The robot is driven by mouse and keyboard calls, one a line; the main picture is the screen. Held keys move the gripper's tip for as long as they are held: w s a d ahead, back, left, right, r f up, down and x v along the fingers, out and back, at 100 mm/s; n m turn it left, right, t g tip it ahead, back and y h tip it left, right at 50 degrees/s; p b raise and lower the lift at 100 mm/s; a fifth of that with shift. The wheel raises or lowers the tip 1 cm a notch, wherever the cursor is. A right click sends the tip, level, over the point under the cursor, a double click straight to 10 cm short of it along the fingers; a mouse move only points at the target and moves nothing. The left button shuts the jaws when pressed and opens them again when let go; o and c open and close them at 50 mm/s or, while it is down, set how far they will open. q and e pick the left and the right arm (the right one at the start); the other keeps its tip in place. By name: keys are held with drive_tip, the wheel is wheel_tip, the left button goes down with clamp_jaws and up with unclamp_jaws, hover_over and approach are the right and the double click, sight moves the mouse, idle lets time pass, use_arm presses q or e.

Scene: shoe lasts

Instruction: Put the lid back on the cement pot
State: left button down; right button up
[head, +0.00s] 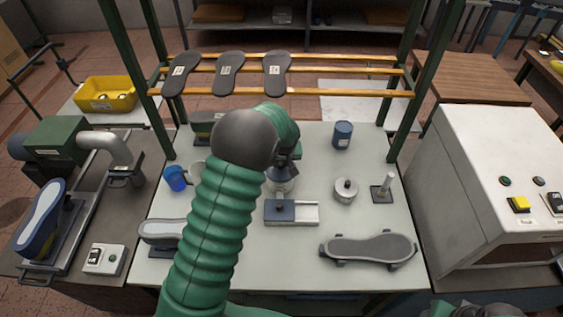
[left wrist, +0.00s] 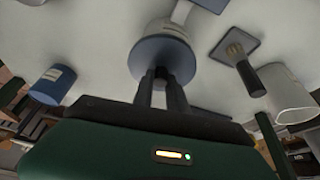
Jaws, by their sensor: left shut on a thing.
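My left gripper (left wrist: 160,82) is shut on the dark knob of a round blue lid (left wrist: 165,58). The white cement pot (left wrist: 167,27) shows just past the lid in the left wrist view. The lid overlaps the pot's top there; I cannot tell whether it is seated or slightly above. In the head view my green left arm reaches over the table, and the left gripper (head: 289,166) is at the pot (head: 281,185), partly hiding the pot and lid. My right gripper is not in view.
A round metal tin (head: 346,191), a post on a dark base (head: 384,189) and a tray with a blue block (head: 292,212) stand near the pot. A blue can (head: 343,135) stands behind. A sole-shaped piece (head: 368,249) lies at front right. A rack (head: 320,70) spans the back.

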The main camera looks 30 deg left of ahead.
use_arm(q)
drive_tip(key=shift+a+f, duration=0.1)
drive_tip(key=shift+a, duration=0.05)
idle(0.7)
drive_tip(key=c, duration=1.3)
unclamp_jaws()
drive_tip(key=shift+o, duration=0.5)
drive_tip(key=o, duration=0.4)
drive_tip(key=shift+o, duration=0.2)
drive_tip(key=shift+r+p, duration=2.5)
drive_tip(key=shift+r, duration=1.05)
clamp_jaws()
